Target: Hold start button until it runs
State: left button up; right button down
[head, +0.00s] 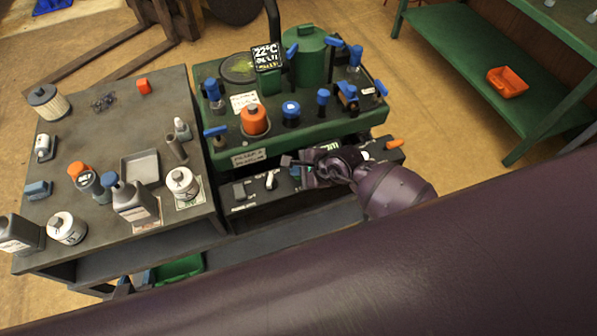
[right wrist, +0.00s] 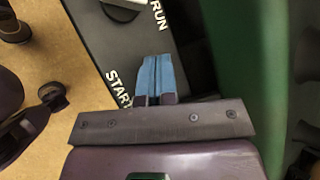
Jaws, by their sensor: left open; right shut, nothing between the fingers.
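The black control panel (head: 242,205) runs along the front of the green machine (head: 345,122). In the right wrist view its dark face (right wrist: 95,45) carries the white words START (right wrist: 119,88) and RUN (right wrist: 157,15). My right gripper (right wrist: 155,62) is shut and empty, its blue fingertips over the panel beside the START lettering. The start button itself is not visible; the fingers may hide it, and I cannot tell whether they touch it. In the head view my right gripper (head: 298,172) is at the panel, partly hidden by its wrist. My left gripper (head: 135,282) appears low at the left, open, partly hidden.
A grey table (head: 105,122) with bottles and cans stands left. A green shelf (head: 470,55) with an orange bin (head: 507,82) stands right. My own arm fills the foreground.

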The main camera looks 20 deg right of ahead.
dwell(0.4)
jog(key=shift+r+p, duration=0.8)
jog(key=shift+r, duration=0.15)
notch_tip(320, 180, up, 5)
jog(key=p, duration=0.4)
dwell(0.6)
